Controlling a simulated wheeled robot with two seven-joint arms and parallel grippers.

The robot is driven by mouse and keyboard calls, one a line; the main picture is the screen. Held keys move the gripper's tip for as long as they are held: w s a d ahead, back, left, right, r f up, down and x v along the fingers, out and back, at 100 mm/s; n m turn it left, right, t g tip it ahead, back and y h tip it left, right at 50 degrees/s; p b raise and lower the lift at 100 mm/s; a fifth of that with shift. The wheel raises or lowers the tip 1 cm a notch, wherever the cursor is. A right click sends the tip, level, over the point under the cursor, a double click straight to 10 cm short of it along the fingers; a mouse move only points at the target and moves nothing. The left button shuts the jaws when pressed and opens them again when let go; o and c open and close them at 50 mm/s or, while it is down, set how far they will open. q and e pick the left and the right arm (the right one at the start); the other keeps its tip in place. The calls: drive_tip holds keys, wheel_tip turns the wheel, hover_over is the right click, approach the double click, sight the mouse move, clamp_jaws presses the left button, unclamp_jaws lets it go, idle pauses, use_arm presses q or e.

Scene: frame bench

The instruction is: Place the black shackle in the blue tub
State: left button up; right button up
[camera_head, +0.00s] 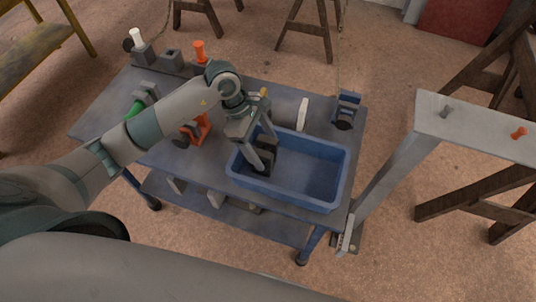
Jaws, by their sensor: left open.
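The blue tub (318,176) stands at the front right of the workbench. My left gripper (264,157) reaches down over the tub's left end, open, with its fingertips inside the rim. A dark shape (265,163) sits at the fingertips inside the tub. It may be the black shackle, but I cannot tell it clearly from the finger pads. My left arm crosses the bench and hides part of its top. My right gripper is not in view.
The workbench (287,95) also holds an orange tool (202,127), a green-handled item (135,109), a white upright block (302,114) and a blue device with a dark round part (346,110). A grey raised beam (475,121) stands at right. The tub's right half looks empty.

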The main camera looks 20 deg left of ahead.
use_arm(q)
drive_tip(key=b+v, duration=0.2)
drive_tip(key=v, duration=0.5)
drive_tip(key=shift+r, duration=0.2)
drive_tip(key=shift+a, duration=0.1)
